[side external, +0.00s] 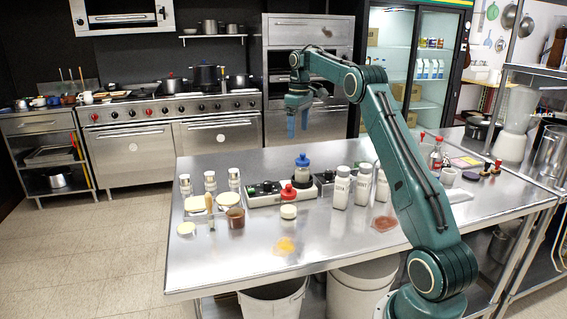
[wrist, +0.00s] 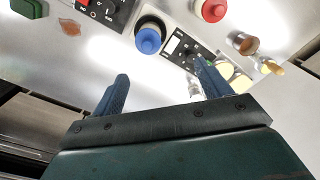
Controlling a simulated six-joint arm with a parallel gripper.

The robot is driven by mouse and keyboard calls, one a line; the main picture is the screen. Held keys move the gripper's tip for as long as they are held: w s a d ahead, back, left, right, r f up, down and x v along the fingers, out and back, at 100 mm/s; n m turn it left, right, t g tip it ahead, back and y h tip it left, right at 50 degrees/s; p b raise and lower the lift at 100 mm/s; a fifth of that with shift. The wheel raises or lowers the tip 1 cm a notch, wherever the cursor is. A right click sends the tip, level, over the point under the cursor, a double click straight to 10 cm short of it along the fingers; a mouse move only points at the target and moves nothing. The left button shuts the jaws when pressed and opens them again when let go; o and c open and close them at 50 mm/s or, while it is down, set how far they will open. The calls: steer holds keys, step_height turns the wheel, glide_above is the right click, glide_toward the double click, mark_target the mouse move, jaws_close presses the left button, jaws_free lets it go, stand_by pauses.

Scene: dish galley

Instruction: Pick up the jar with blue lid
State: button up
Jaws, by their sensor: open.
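The jar with the blue lid (side external: 302,162) stands upright among the scales near the middle of the steel table. Its round blue lid (wrist: 148,40) shows from above in the wrist view, beyond the fingertips and between two black panels. I cannot tell whether it rests on a scale. My gripper (side external: 298,130) hangs above the table with its blue fingers pointing down, higher than the jar and apart from it. In the wrist view my gripper (wrist: 161,72) has its two fingers spread wide with nothing between them.
A red-lidded jar (side external: 288,192) stands close in front, also seen in the wrist view (wrist: 213,10). White bottles (side external: 341,188) stand to the right. Shakers (side external: 210,182) and a brown cup (side external: 235,218) stand left. The table's back left (side external: 230,160) is clear.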

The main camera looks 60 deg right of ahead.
mark_target(302, 159)
steer(key=shift+s+d+f, duration=0.15)
steer(key=shift+d+f, duration=0.3)
steer(key=shift+d, duration=0.15)
steer(key=shift+s+d+f, duration=0.15)
steer(key=shift+d+f, duration=0.25)
steer(key=shift+d, duration=0.2)
steer(key=shift+f, duration=0.15)
steer(key=shift+w+f, duration=0.1)
steer(key=shift+f, duration=4.05)
steer(key=shift+a+f, duration=0.15)
steer(key=shift+f, duration=2.45)
